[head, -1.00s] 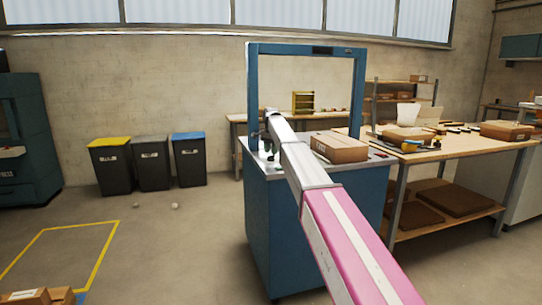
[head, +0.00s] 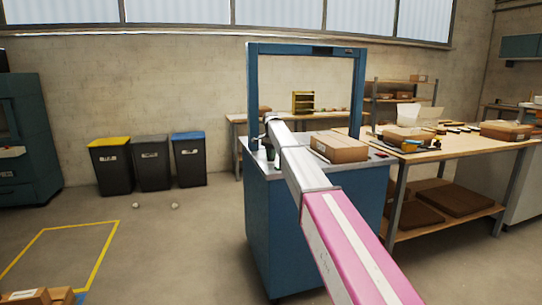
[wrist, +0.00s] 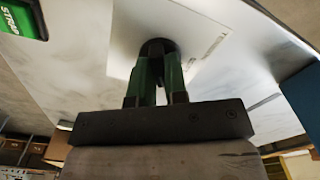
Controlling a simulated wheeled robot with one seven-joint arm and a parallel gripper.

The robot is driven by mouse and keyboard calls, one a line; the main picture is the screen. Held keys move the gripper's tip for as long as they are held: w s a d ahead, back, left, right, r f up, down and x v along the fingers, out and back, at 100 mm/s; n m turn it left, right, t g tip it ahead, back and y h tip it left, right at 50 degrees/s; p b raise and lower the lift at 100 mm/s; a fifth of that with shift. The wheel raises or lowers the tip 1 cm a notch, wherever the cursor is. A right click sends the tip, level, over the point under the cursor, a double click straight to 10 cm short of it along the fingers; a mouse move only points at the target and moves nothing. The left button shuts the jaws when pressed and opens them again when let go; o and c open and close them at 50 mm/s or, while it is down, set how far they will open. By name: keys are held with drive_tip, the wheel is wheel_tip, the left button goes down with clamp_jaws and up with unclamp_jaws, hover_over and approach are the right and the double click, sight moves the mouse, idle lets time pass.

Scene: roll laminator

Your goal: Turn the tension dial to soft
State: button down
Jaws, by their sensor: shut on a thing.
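The tension dial (wrist: 157,46) is a dark round knob on a pale panel in the upper middle of the wrist view. My gripper (wrist: 159,66) has its two green fingers shut on the knob from both sides, hiding much of it. I cannot read the dial's setting; some faint marks lie on the panel to its right. In the head view, the blue machine (head: 268,230) with its tall arch stands in the middle. My arm reaches over its top to the left side. The dial is not distinct there, and the gripper is mostly hidden.
A green STRAP button (wrist: 24,18) is at the upper left of the wrist view. A cardboard box (head: 339,147) sits on the machine top, right of my arm. A workbench (head: 455,148) stands to the right, several bins (head: 152,165) to the left.

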drive_tip(key=n, duration=1.1)
idle(0.3)
drive_tip(key=shift+n, duration=0.4)
drive_tip(key=c, duration=1.1)
unclamp_jaws()
drive_tip(key=shift+c, duration=0.2)
drive_tip(key=shift+r, duration=0.1)
wheel_tip(320, 180, up, 11)
drive_tip(key=shift+f, duration=0.2)
